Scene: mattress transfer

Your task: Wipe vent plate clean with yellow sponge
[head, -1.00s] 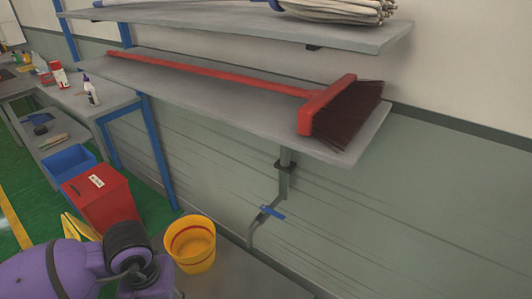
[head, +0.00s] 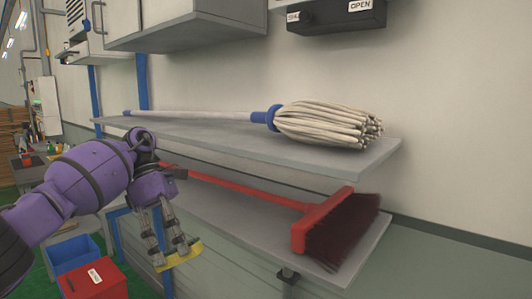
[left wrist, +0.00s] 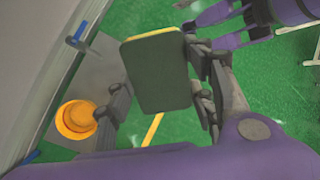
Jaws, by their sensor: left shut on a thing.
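The yellow sponge (head: 183,255) has a dark green face that shows in the left wrist view (left wrist: 160,80). My left gripper (head: 172,248) is shut on it, with fingers on both sides of it, and holds it in the air in front of the lower shelf. A slotted panel (head: 75,8) is on a wall cabinet at the upper left of the head view, cut by the frame edge. I cannot tell if it is the vent plate. My right gripper is not clearly seen in any view.
A mop (head: 320,125) lies on the upper shelf (head: 225,140), and a red broom (head: 325,222) on the lower shelf (head: 230,215). A red bin (head: 92,282) and blue bin (head: 72,254) stand below left.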

